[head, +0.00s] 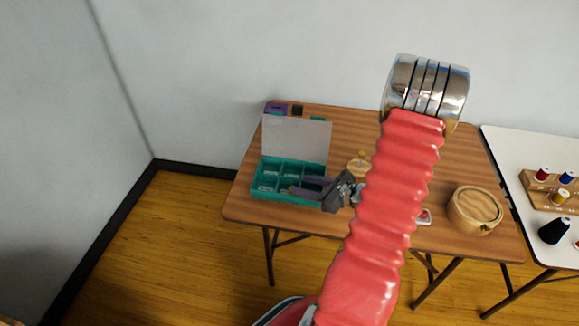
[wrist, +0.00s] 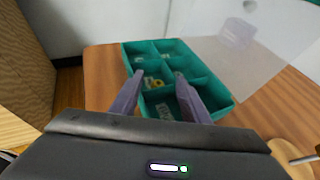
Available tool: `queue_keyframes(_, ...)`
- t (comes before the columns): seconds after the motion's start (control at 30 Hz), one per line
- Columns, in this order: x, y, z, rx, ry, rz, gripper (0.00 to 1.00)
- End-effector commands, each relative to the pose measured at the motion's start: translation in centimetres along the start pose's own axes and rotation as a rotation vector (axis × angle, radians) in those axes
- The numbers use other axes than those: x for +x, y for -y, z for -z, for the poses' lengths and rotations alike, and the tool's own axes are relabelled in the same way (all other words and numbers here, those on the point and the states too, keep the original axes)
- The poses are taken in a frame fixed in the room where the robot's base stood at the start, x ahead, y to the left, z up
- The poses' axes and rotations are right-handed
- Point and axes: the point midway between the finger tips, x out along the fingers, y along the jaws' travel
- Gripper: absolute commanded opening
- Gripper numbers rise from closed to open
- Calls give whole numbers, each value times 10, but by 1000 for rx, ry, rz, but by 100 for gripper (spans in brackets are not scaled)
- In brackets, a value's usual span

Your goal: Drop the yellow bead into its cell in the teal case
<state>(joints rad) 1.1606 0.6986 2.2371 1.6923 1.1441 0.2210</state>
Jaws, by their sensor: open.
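The teal case (head: 284,199) stands on the wooden table with its pale see-through lid (head: 296,138) raised. In the wrist view the case (wrist: 215,75) shows several cells, some with white labels. A small yellow bead (wrist: 157,84) shows between my fingertips, seemingly down in a cell beside a white label; I cannot tell exactly how it rests. My gripper (head: 297,186) reaches over the case from the right. In the wrist view my gripper (wrist: 158,76) has its two purple-grey fingers apart above the near cells.
A round wooden piece (head: 358,168) with a yellow top stands right of the case. A round wooden box (head: 474,211) sits at the table's right. A purple item (head: 275,108) lies behind the lid. A white table (head: 505,155) with thread spools stands at far right.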

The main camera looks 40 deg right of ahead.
Motion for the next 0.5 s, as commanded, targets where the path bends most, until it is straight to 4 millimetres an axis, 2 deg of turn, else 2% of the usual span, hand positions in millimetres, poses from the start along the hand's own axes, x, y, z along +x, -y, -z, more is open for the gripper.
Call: queue_keyframes(0.5,-78,1,1,1,0,4,42)
